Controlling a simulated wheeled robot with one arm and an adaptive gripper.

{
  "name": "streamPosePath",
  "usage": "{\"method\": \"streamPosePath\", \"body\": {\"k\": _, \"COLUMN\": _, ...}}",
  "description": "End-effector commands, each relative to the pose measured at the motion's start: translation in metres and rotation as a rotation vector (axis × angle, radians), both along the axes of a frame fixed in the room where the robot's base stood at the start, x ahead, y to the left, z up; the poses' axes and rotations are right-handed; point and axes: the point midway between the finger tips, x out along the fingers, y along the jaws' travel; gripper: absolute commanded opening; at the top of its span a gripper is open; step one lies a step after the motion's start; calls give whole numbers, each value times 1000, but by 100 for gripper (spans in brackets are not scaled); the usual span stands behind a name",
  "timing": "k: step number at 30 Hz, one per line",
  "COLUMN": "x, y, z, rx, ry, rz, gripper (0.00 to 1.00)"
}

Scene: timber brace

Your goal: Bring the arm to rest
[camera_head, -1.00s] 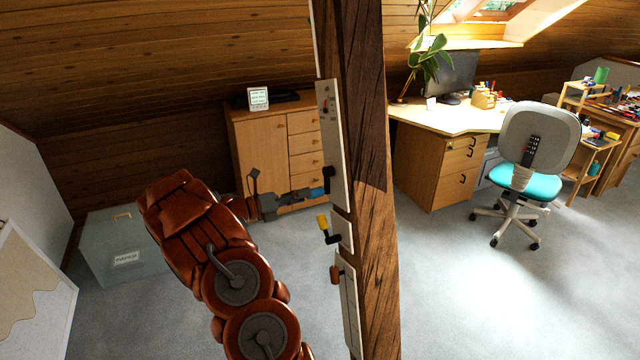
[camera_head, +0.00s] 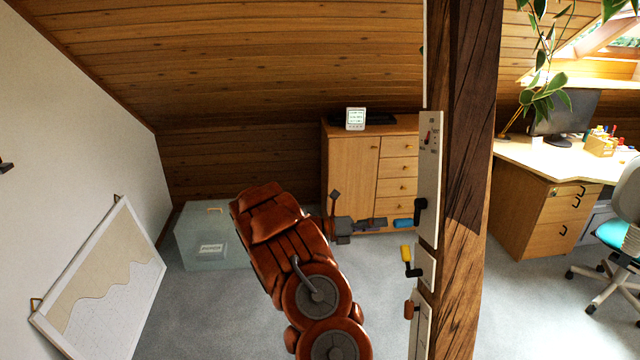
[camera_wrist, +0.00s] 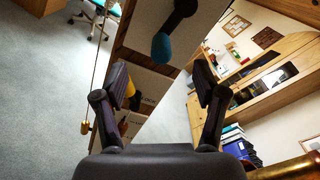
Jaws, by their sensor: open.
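The dark, upright timber brace (camera_head: 470,180) stands right of centre in the head view, with pale panels on its left face. The upper panel (camera_head: 429,160) carries a black lever with a blue knob (camera_head: 403,223). A yellow-handled lever (camera_head: 406,253) and an orange-brown knob (camera_head: 409,310) sit below. My gripper (camera_head: 372,224) is left of the brace, at the end of my brown arm. The wrist view shows its two fingers spread and empty (camera_wrist: 161,78), with the blue knob (camera_wrist: 162,47) beyond them. Contact with the knob cannot be told.
A wooden cabinet (camera_head: 352,170) stands behind my arm, with a translucent box (camera_head: 195,245) to its left. A framed board (camera_head: 100,290) leans at the left wall. A desk (camera_head: 530,210) and chair (camera_head: 625,230) are at the right. Grey floor lies open between.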

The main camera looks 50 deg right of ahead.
Motion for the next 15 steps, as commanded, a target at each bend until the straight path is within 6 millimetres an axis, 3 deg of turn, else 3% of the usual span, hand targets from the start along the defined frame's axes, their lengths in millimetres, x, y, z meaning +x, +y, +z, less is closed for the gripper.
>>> {"method": "streamPosePath", "body": {"k": 8, "x": 0, "y": 3, "z": 3, "rx": -7, "ry": -14, "rz": -3, "gripper": 71}}
{"method": "streamPosePath", "body": {"k": 15, "x": -3, "y": 40, "z": 30, "rx": -83, "ry": -182, "rz": -40, "gripper": 71}}
